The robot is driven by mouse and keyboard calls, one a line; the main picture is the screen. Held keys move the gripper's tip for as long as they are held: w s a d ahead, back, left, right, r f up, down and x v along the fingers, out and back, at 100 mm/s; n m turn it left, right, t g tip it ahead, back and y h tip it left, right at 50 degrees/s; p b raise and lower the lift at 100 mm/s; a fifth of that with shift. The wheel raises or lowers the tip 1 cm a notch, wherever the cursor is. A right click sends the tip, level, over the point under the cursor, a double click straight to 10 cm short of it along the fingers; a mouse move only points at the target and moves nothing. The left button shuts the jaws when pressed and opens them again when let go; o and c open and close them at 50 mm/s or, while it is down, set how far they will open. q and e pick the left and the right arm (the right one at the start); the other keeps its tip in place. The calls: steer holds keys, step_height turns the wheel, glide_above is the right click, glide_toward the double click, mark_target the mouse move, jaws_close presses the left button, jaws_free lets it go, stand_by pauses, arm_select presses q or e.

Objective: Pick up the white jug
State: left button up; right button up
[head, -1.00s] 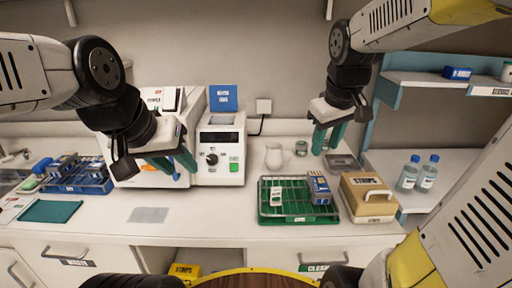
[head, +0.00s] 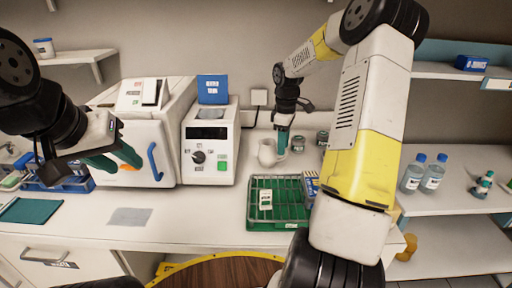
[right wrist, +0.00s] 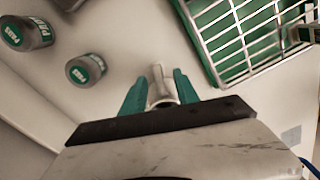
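The white jug (head: 267,152) stands on the counter behind the green rack, right of the white device. My right gripper (head: 283,143) is down at the jug's right side and partly covers it. In the right wrist view the jug (right wrist: 160,86) shows as a narrow white part between the two teal fingers of my right gripper (right wrist: 158,92). Small gaps remain on both sides, so these fingers look open. Much of the jug is hidden by the gripper. My left gripper (head: 116,160) is open and empty in front of the large white machine at the left.
The green rack (head: 262,224) with a wire grid lies in front of the jug. Two small jars (head: 298,143) (head: 322,138) stand close to its right. My right arm hides part of the counter. Two bottles (head: 412,175) (head: 433,175) stand farther right.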

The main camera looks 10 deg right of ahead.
steer(key=f, duration=0.5)
steer(key=shift+d+f, duration=0.1)
steer(key=shift+d, duration=0.1)
jaws_close()
stand_by(1.1)
